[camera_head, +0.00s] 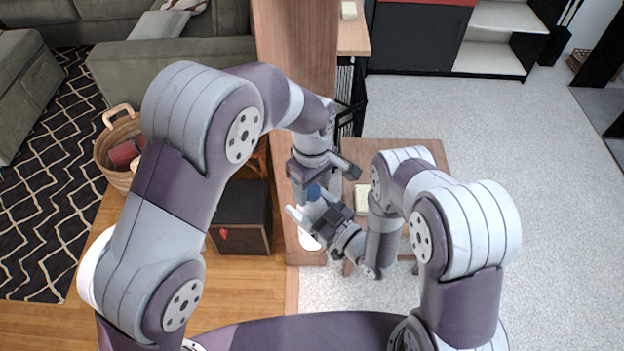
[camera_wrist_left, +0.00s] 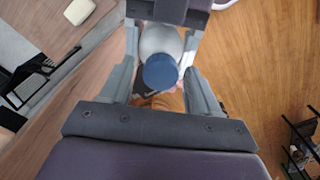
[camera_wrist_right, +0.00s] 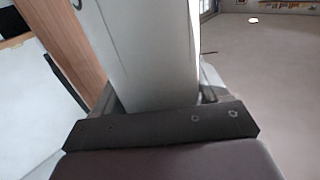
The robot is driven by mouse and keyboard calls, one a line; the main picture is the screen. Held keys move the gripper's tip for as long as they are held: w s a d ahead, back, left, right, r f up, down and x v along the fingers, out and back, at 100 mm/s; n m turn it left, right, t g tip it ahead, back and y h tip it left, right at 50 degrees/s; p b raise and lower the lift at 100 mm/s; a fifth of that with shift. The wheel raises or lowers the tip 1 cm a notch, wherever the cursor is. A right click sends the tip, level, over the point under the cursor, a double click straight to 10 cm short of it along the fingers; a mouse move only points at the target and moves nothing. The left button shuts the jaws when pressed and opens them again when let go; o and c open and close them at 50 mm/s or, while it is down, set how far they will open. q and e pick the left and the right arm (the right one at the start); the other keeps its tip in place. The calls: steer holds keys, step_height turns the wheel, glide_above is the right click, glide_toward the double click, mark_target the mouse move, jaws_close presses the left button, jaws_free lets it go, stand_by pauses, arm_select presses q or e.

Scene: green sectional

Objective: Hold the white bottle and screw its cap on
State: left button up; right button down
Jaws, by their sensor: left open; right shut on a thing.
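The white bottle (camera_wrist_right: 150,50) fills the middle of the right wrist view, between the fingers of my right gripper (camera_head: 311,212), which is shut on it. The blue cap (camera_head: 313,192) shows above the right gripper in the head view. In the left wrist view the cap (camera_wrist_left: 160,72) lies in line with the pale rounded bottle (camera_wrist_left: 160,38); I cannot tell how tightly it sits. My left gripper (camera_head: 321,180) is open just above the cap. Its fingers stand to either side of the cap with gaps. Most of the bottle is hidden in the head view.
A long wooden counter (camera_head: 297,50) runs beneath the grippers. A small wooden table (camera_head: 420,153) stands to the right with a pale block (camera_head: 362,198) on it. A dark box (camera_head: 241,217) and a wicker basket (camera_head: 117,140) stand on the floor at left.

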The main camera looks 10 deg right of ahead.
arm_select(q)
steer(key=c, duration=1.1)
steer(key=m, duration=1.6)
steer(key=shift+m, duration=0.3)
steer(key=m, duration=0.4)
steer(key=shift+m, duration=0.3)
steer(key=o, duration=1.2)
